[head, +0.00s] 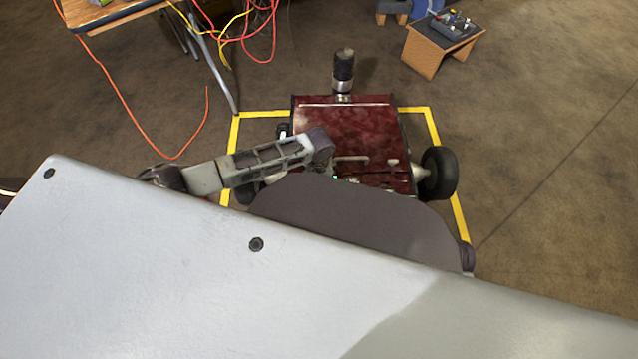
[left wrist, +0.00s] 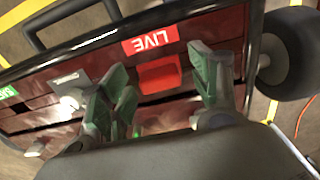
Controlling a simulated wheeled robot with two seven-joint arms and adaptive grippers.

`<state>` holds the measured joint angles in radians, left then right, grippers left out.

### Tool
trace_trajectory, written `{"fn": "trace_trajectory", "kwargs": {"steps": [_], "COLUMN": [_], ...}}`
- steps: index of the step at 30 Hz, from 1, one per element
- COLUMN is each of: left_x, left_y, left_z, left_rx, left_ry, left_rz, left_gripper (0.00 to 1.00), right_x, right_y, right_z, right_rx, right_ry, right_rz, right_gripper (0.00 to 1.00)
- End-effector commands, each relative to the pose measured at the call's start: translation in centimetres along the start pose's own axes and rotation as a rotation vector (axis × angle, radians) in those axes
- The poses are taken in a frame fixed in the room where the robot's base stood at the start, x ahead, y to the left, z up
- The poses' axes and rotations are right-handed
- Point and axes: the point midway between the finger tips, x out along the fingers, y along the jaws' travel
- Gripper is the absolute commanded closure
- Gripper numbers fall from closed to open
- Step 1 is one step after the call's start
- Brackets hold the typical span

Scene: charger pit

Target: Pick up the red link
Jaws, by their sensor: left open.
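In the head view my left arm reaches over the red cart (head: 345,125), and the link cannot be made out there. My right gripper is out of view.
A green label (left wrist: 8,92) and a pale slot (left wrist: 68,78) lie left on the panel. The cart has black wheels (head: 438,174) and stands inside yellow floor tape (head: 433,130). A table with cables (head: 105,15) and a small wooden stand (head: 430,52) are behind.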

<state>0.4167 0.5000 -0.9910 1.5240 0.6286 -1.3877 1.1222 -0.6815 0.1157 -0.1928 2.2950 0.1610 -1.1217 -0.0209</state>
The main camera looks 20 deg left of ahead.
Motion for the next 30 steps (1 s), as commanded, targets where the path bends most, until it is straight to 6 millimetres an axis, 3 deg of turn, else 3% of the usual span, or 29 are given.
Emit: {"fn": "trace_trajectory", "kwargs": {"steps": [5,16,30], "left_x": [-0.01,0.00,-0.69], "left_y": [0.02,0.01,0.03], "left_z": [0.01,0.02,0.00], "left_rx": [0.000,0.000,0.000], "left_ry": [0.000,0.000,0.000], "left_rz": [0.000,0.000,0.001], "left_gripper": [0.40,0.87,0.87], "right_x": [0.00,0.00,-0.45], "right_y": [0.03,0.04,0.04], "right_z": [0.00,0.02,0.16], "right_rx": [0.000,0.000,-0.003], "right_ry": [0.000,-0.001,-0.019], "right_rz": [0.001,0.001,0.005], "right_gripper": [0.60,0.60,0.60]}}
